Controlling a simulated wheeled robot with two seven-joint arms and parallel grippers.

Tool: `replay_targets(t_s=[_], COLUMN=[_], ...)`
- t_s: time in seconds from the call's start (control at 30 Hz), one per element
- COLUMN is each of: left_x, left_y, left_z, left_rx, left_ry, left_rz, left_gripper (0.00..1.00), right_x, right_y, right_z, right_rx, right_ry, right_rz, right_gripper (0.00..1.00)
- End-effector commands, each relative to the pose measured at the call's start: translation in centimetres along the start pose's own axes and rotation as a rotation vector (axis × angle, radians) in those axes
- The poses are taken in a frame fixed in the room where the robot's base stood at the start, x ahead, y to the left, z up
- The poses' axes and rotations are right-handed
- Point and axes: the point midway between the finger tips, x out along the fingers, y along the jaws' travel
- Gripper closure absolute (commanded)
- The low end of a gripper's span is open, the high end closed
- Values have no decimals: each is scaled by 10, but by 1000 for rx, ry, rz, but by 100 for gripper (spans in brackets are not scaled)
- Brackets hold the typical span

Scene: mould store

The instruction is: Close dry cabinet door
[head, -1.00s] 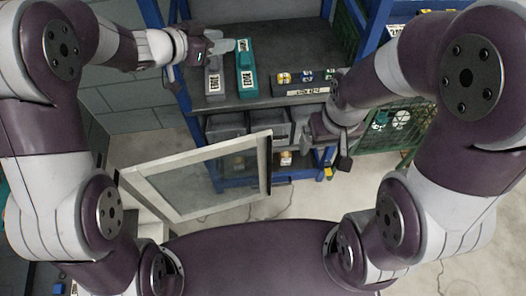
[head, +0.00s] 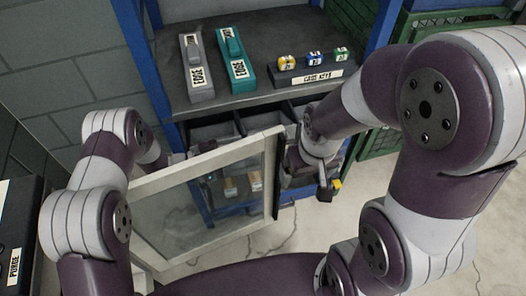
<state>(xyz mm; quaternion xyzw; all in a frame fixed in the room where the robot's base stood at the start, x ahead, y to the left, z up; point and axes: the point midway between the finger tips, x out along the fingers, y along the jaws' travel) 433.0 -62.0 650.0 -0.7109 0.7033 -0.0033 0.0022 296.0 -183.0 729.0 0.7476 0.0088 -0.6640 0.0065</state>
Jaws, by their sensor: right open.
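The dry cabinet door (head: 145,188), a pale frame around a clear pane, stands swung open in the middle of the head view. A dark strip (head: 277,181) runs down its right edge. My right gripper (head: 312,178) is open and empty just right of that edge; I cannot tell whether it touches. My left arm reaches in behind the door's upper left corner. My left gripper (head: 178,157) is mostly hidden by the door's top rail and the arm, so its jaws cannot be read. The cabinet body is not clearly visible.
A blue-framed rack behind carries a dark shelf (head: 270,93) with a grey EDGE block (head: 196,75), a teal EDGE block (head: 236,65) and a CAM KEYS rack (head: 308,76). Grey bins sit below. A green mesh crate (head: 377,142) stands right. Floor (head: 290,232) shows below the door.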

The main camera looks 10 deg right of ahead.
Motion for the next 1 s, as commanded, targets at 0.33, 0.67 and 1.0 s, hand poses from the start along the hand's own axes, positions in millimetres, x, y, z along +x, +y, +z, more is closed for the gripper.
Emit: replay_targets(t_s=[0.33, 0.67, 1.0], left_x=[57, 59, 57], left_y=[0, 0, 1], left_z=[1, 0, 0], left_rx=[0, 0, -1], left_ry=[-1, -1, -1], left_rz=[-1, -2, 3], left_gripper=[66, 82, 100], right_x=[10, 9, 8], right_y=[0, 0, 0], right_z=[1, 1, 1], right_rx=[0, 0, 0], right_ry=[-1, -1, -1], right_rz=[0, 0, 0], right_gripper=[6, 6, 6])
